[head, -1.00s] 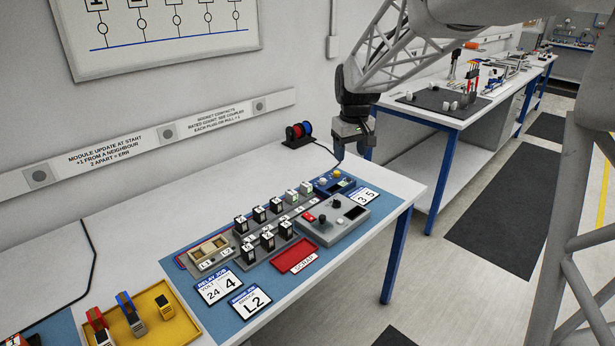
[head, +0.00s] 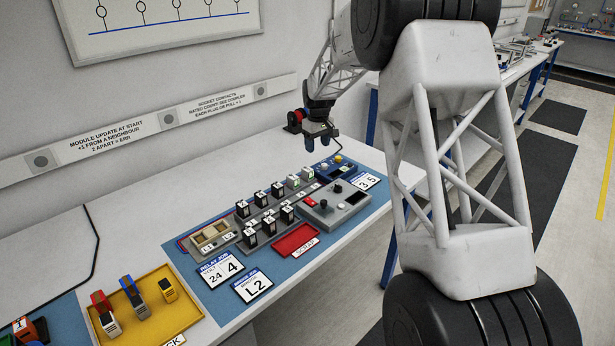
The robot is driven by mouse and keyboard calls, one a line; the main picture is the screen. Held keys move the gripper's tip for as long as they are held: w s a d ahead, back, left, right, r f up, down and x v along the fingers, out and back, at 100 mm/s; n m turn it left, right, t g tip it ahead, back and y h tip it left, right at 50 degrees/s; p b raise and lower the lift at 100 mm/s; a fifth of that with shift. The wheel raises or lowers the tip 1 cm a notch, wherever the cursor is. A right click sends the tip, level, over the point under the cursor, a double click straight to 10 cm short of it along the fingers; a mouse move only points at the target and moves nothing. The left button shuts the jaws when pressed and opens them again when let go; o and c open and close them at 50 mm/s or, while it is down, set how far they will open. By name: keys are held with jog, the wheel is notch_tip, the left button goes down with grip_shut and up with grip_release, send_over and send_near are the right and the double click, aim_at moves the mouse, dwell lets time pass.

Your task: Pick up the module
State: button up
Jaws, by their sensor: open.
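Several small black modules with white labelled tops stand upright in two rows on a grey socket board; one is the module (head: 277,190) in the back row, another the module (head: 250,237) in the front row. Two greenish-grey modules (head: 300,181) stand at the right end of the back row. I cannot tell which module the task means. My gripper (head: 322,145) is open and empty, pointing down above the table behind the right end of the rows, apart from every module.
A red scrap tray (head: 296,240), a grey control box (head: 333,211) and a blue box (head: 336,171) lie close to the modules. A yellow tray (head: 190,318) holds coloured pieces at the front left. The white table is clear at back left.

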jog(key=n, duration=0.1)
send_over(307, 169)
notch_tip(307, 169, down, 7)
jog(key=shift+d+f, duration=0.1)
jog(key=shift+f, duration=1.3)
jog(key=shift+f, duration=2.6)
